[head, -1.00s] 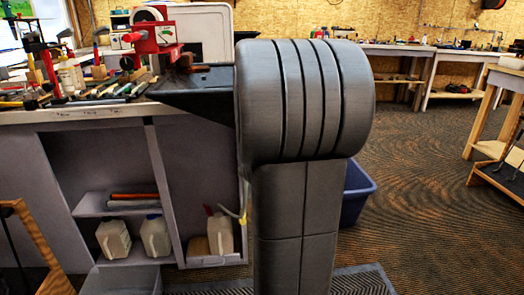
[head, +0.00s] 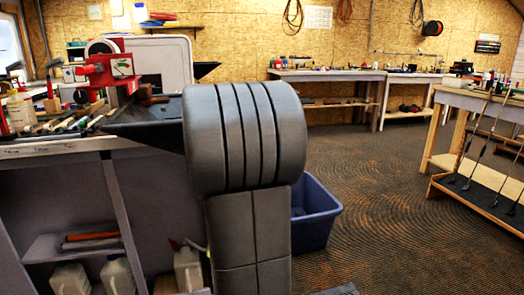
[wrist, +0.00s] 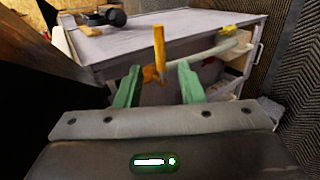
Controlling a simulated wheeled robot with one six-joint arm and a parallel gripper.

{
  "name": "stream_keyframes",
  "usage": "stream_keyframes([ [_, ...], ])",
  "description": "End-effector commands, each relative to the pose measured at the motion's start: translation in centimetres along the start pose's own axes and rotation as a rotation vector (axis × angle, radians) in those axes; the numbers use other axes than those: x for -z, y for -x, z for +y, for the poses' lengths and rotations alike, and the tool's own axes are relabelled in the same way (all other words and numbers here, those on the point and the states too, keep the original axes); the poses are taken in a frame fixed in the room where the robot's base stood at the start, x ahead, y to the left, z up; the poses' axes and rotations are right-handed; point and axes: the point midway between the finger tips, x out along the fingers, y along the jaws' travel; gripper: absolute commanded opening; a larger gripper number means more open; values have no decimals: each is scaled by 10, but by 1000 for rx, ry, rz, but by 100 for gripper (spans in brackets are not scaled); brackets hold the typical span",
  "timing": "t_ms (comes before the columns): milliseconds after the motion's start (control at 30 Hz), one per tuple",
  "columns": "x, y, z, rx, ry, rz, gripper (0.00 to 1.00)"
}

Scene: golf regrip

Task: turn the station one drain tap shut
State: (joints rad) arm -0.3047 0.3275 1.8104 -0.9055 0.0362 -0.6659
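In the wrist view a yellow-orange tap-like lever (wrist: 158,48) stands roughly upright beside the bench edge, with an orange body below it. A pale pipe (wrist: 205,55) runs from near it to the right. My gripper (wrist: 159,74) has two green fingers spread apart. In the picture the lever's lower part lies between them, with a gap on either side; I cannot tell its depth. No label marks it as station one. In the head view my grey arm covers the area beside the bench, and neither gripper nor tap can be seen.
The bench (head: 60,150) with a dark tray (head: 150,117) and red vise (head: 107,70) stands at left. A blue bin (head: 313,215) is on the floor behind my arm. A club rack (head: 480,195) is at right. Carpet between is clear.

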Motion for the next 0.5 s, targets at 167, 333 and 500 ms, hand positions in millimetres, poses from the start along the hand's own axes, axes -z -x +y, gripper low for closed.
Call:
stream_keyframes([
  [167,0,-36,-3,1,-1,0,35],
  [333,0,-65,-2,1,-1,0,35],
  [500,0,-85,-1,1,-1,0,35],
])
